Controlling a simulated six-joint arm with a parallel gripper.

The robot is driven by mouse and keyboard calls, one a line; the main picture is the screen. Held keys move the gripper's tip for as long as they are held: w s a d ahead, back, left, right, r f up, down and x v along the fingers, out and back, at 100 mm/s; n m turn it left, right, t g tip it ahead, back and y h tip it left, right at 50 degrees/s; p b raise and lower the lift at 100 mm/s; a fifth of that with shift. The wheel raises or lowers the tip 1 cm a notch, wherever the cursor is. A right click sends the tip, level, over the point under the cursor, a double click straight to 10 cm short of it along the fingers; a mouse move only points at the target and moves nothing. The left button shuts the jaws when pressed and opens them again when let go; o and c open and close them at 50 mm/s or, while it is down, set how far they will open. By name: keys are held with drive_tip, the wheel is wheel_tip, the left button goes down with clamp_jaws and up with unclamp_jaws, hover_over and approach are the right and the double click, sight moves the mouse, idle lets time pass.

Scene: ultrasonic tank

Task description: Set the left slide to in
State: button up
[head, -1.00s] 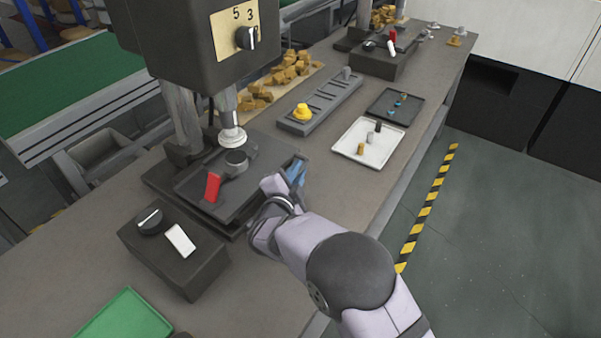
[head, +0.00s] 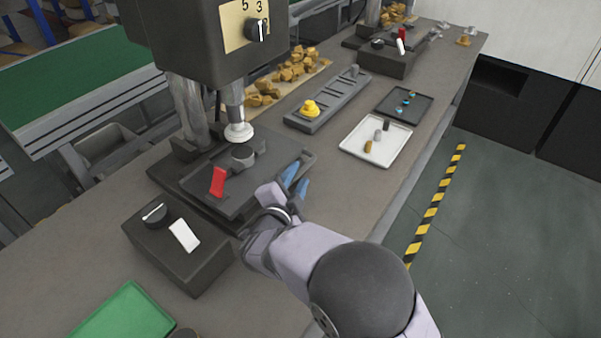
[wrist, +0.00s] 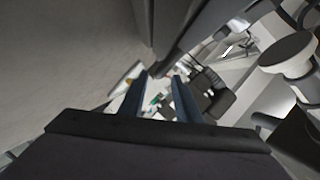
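The left slide looks to be the dark flat plate (head: 205,187) under the near press, with an upright red tab (head: 218,181) at its front left. A dark round piece (head: 243,152) sits on the plate below the white press head (head: 238,131). My gripper (head: 297,181) is at the plate's right front edge, its two blue fingers apart and nothing seen between them. I cannot tell whether it touches the plate. In the wrist view the fingers (wrist: 160,80) also stand apart.
A dark box (head: 178,250) with a knob and a white rocker stands in front of the press, near a green tray (head: 122,315). A white tray (head: 353,144) with small cylinders and a grey rack (head: 335,95) lie behind. Bare table lies right of my gripper.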

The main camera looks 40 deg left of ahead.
drive_tip(key=shift+v, duration=1)
drive_tip(key=w+d+r+n+g+p, duration=0.1)
drive_tip(key=w+d+n+g+p, duration=0.1)
drive_tip(key=w+d, duration=0.35)
drive_tip(key=w+d+r+n+g+p, duration=0.2)
drive_tip(key=w+d+g, duration=0.1)
drive_tip(key=d, duration=0.5)
drive_tip(key=s+d+f+n+g+h+p, duration=0.1)
drive_tip(key=d+n+g+p, duration=0.1)
drive_tip(key=d, duration=0.8)
drive_tip(key=s+d+g+h+p, duration=0.2)
drive_tip(key=s+d+g, duration=0.1)
drive_tip(key=s+d, duration=0.7)
drive_tip(key=s+d+n+g+h+p, duration=0.1)
drive_tip(key=s+d+g, duration=0.3)
drive_tip(key=s+d, duration=0.6)
drive_tip(key=d+h, duration=0.1)
drive_tip(key=d, duration=0.5)
drive_tip(key=shift+s+f+n+g+p, duration=0.25)
drive_tip(key=shift+n+g+p, duration=0.05)
drive_tip(key=shift+p, duration=0.1)
